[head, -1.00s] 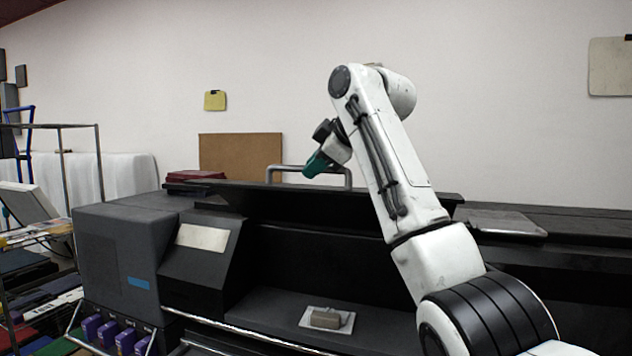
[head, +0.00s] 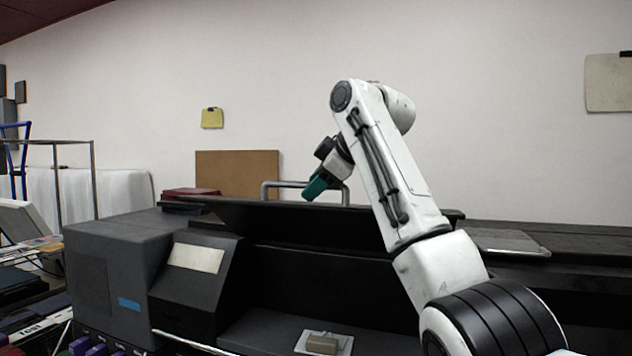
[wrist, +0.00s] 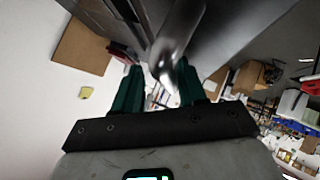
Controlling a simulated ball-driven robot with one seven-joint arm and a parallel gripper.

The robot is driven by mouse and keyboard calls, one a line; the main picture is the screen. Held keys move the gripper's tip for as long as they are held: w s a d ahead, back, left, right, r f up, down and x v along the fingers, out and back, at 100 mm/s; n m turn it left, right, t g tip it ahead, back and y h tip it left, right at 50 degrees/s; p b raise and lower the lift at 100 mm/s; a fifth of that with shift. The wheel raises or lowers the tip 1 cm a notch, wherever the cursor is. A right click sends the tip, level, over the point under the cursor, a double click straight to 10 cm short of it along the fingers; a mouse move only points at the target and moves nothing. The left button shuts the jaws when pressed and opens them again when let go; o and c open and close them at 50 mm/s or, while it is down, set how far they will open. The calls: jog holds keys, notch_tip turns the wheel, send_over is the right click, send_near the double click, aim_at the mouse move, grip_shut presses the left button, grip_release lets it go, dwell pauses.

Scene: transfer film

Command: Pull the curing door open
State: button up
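The curing door appears to be the long dark panel (head: 285,216) across the machine's upper front. A grey metal bar handle (head: 272,186) stands up at its top edge, partly hidden by my gripper. My gripper (head: 311,192), with green fingers, points down at the handle's middle in the head view. In the wrist view, the shiny metal bar (wrist: 177,45) runs between the two spread green fingers of my gripper (wrist: 158,84). A gap shows beside the bar on the left, so the fingers do not look clamped on it.
The dark machine's left housing (head: 110,280) carries a blue label. A small brown block (head: 321,345) lies on a light sheet in the machine's lower recess. A brown board (head: 237,173) stands behind. A wire rack (head: 75,170) is at the left.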

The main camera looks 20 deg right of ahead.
jog(key=shift+s+d+r+b, duration=0.1)
jog(key=shift+s+r+b, duration=0.15)
jog(key=shift+s+b, duration=0.1)
jog(key=b+v, duration=0.3)
jog(key=v, duration=0.7)
